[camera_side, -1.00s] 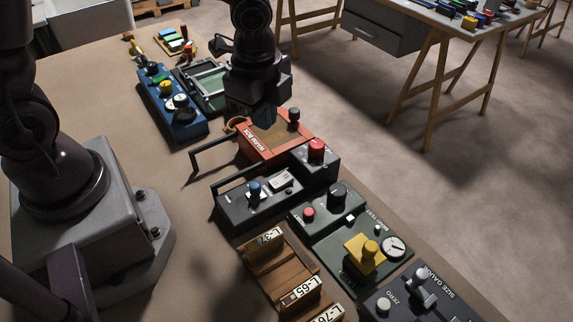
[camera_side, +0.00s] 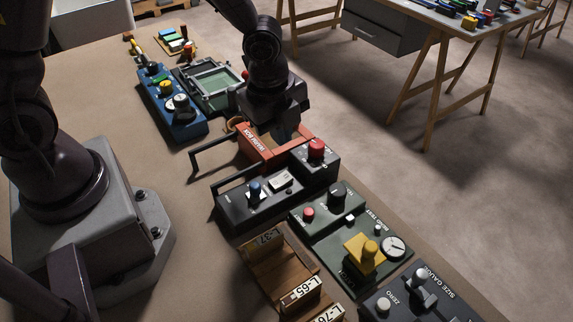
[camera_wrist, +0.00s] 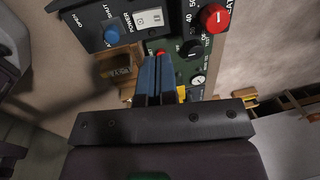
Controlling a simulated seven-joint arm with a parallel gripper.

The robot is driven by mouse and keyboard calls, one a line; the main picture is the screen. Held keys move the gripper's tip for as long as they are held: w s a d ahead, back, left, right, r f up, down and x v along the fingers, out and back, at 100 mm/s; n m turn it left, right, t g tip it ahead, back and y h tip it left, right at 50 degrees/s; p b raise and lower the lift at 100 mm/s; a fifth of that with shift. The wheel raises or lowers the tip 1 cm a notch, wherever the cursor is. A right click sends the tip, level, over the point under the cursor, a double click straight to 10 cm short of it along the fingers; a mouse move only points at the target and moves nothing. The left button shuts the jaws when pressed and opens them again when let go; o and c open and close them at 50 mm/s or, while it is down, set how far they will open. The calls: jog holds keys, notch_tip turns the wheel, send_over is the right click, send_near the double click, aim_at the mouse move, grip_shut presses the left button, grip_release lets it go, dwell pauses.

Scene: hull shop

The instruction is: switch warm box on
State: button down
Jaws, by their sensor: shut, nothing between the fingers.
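The orange-red box (camera_side: 255,147) has a label that seems to end in BOX; its wording is too small to be sure. It has a dark handle bar on its left. In the wrist view my shut fingers (camera_wrist: 160,62) point towards the panels; the red knob (camera_wrist: 214,18) and blue knob (camera_wrist: 112,36) show beyond.
A green test panel (camera_side: 325,222) with a yellow part and a gauge lies nearer the camera. A wooden rack (camera_side: 262,268) with labels is beside it. A blue unit (camera_side: 188,129) and a grey frame (camera_side: 226,68) lie farther back. The table's left side is fairly clear.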

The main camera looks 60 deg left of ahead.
aim_at(282, 178)
jog(key=f, duration=0.3)
jog(key=w+f, duration=0.1)
jog(key=f, duration=0.5)
jog(key=shift+w+f, duration=0.15)
jog(key=shift+f, duration=0.2)
jog(key=shift+f, duration=0.2)
jog(key=shift+s+r, duration=0.3)
jog(key=shift+s, duration=0.4)
